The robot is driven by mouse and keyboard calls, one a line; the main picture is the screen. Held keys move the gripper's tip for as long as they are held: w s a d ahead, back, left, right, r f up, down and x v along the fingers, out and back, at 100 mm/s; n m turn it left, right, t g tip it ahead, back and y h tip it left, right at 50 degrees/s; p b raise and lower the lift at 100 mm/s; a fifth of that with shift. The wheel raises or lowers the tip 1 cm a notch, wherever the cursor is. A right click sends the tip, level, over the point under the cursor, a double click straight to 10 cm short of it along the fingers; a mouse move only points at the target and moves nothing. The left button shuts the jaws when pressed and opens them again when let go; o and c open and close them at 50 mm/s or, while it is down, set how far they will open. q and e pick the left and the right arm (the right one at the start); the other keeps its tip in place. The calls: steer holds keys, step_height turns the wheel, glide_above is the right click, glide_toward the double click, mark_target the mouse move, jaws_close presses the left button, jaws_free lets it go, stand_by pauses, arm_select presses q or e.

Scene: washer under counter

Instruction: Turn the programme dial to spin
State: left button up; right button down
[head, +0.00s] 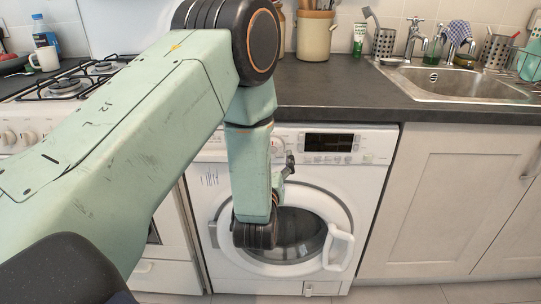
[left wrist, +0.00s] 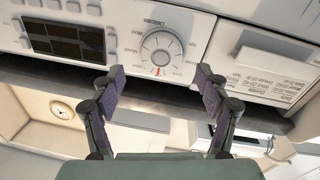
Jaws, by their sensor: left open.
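The washer (head: 215,225) is white and stands under the dark counter, with its round door closed. Its programme dial (left wrist: 161,48) is a pale round knob with printed labels around it, seen upside down in the left wrist view. An orange-red mark shows at the dial's lower edge there. In the head view the dial (head: 278,145) shows just past my forearm. My left gripper (left wrist: 160,71) is open and empty, its fingers spread to either side of the dial and apparently short of it. In the head view the gripper (head: 289,163) is small and partly hidden by my arm.
A dark display (head: 329,142) and buttons sit right of the dial. The detergent drawer (left wrist: 275,52) is on its other side. The door handle (head: 340,248) juts out below. The counter edge (head: 440,118) overhangs above; a gas hob (head: 75,82) stands at left.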

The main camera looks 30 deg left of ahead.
mark_target(277, 145)
arm_select(q)
steer(key=x, duration=0.3)
steer(key=shift+w+a, duration=0.15)
steer(key=shift+a, duration=0.1)
steer(key=c, duration=1.2)
